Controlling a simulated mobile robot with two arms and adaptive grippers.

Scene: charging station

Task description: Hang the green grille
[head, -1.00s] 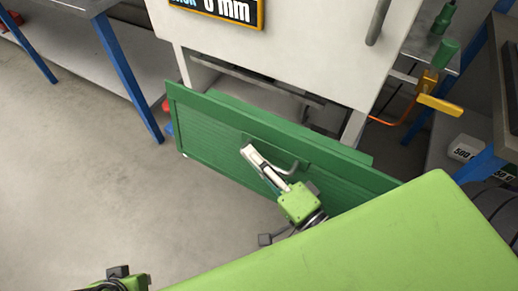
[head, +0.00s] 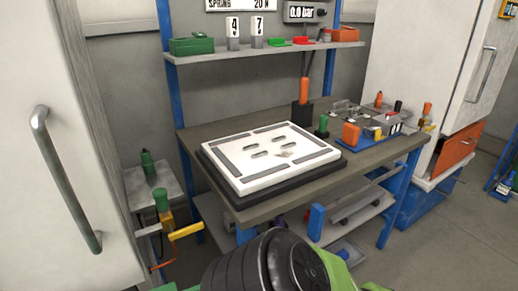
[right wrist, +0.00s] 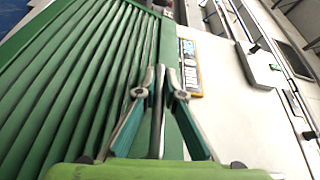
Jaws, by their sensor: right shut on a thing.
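The green grille (right wrist: 85,75) fills the left of the right wrist view. It is a large slatted panel with a plain green border. My right gripper (right wrist: 159,90) is shut on the grille's grey bar handle (right wrist: 157,125), with one finger on each side of it. The grille is out of the head view now, and so is my left gripper. I cannot tell whether the grille touches anything behind it.
In the head view a workbench (head: 385,148) carries a white slotted plate (head: 250,182) and small parts. A shelf (head: 262,54) hangs above it. White cabinets stand left (head: 70,200) and right (head: 425,75). Grey floor (head: 440,235) is open at lower right.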

